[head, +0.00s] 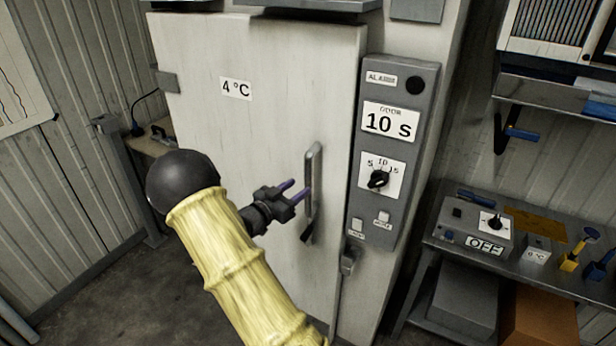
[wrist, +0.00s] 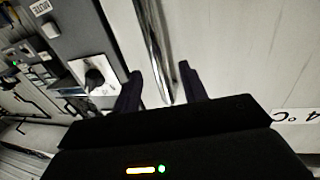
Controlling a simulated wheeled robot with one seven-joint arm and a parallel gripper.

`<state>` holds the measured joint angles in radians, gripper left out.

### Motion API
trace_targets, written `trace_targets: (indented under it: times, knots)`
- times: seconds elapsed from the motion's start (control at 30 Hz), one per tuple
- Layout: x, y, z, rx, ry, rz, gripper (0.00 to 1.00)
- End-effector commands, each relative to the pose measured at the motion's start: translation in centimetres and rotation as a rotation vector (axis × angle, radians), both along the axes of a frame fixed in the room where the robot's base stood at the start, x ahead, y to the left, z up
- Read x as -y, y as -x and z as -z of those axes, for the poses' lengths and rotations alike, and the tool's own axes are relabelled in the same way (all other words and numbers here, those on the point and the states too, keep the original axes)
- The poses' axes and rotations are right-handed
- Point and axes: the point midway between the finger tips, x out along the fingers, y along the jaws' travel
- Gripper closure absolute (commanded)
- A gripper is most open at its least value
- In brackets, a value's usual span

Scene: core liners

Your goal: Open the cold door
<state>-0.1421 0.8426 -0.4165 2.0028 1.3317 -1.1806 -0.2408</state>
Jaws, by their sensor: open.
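The cold door (head: 262,120) is a large pale panel with a "4 °C" label, and it looks shut. Its grey vertical bar handle (head: 313,185) is on the right side of the door. My gripper (head: 295,190) is open just left of the handle in the head view. In the wrist view the handle (wrist: 155,45) runs down toward the space between the two dark fingers of my gripper (wrist: 160,85). The fingers do not close on it. Whether either finger touches the handle I cannot tell.
A grey control panel (head: 388,150) with a "10 S" sign and a dial (head: 378,180) is right of the door. A metal bench (head: 520,245) with tools and an "OFF" switch stands further right. Floor (head: 120,290) is clear at the lower left.

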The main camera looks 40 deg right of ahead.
Motion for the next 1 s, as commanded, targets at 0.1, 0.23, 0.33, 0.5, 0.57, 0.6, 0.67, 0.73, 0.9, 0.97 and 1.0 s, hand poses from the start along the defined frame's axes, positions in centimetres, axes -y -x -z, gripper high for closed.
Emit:
trace_targets:
  times: [0.1,0.23,0.33,0.5,0.57,0.6,0.67,0.73,0.9,0.97,1.0]
  knots:
    - [2.2,-0.3,-0.3,-0.002,0.002,0.004,0.57]
    - [4.2,-0.8,-0.3,-0.001,0.002,0.003,0.57]
    - [5.1,-1.0,-0.1,-0.001,0.001,0.001,0.57]
    - [5.7,-1.1,0.0,0.000,0.000,0.000,0.57]
    - [5.6,-1.2,0.0,0.000,0.000,-0.001,0.57]
    - [5.6,-1.2,0.0,-0.001,0.000,-0.001,0.57]
    - [5.6,-1.2,0.0,0.000,0.000,-0.002,0.57]
    - [5.6,-1.2,0.0,0.000,0.000,-0.002,0.65]
    - [5.5,-1.2,0.0,-0.001,0.001,-0.002,0.98]
    - [5.5,-1.2,0.0,-0.001,0.001,-0.002,1.00]
    - [5.5,-1.2,0.0,-0.001,0.001,-0.002,1.00]
